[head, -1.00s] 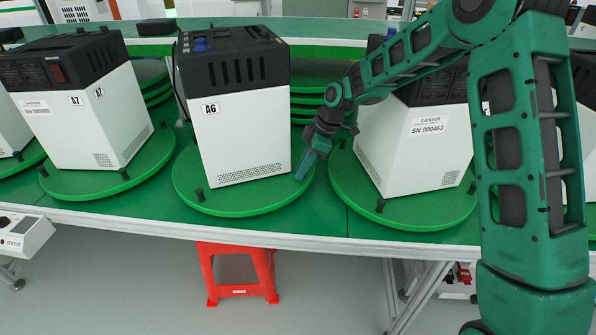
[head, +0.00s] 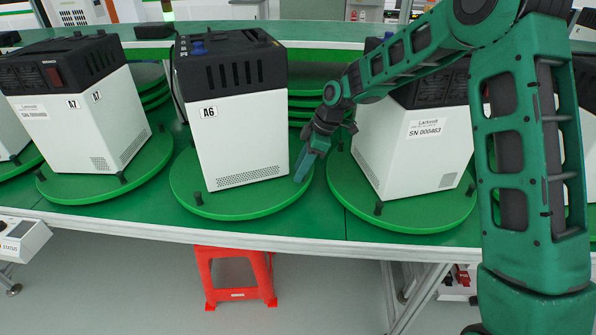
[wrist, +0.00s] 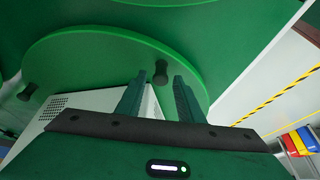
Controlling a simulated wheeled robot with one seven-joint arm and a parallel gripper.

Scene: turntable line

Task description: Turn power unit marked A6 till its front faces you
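Power unit A6 (head: 240,140) is a white box with a black slotted top and a blue knob. It stands upright on a round green turntable (head: 240,206); its A6 label face, with a vent grille low down, is turned toward me. A dark cable runs down its left side. My gripper (head: 302,168) is at the turntable's right edge, beside the unit. In the wrist view my gripper's two fingers (wrist: 158,98) are apart, with a black peg (wrist: 161,72) of the turntable showing between and just beyond them. Contact with the peg cannot be told. The unit's white corner (wrist: 90,103) is left of the fingers.
Unit A7 (head: 75,125) stands on its turntable to the left. Unit SN 000463 (head: 410,150) stands close right of my gripper, leaving a narrow gap. Another black peg (head: 199,198) is at A6's front left. A red stool (head: 234,252) stands below the bench.

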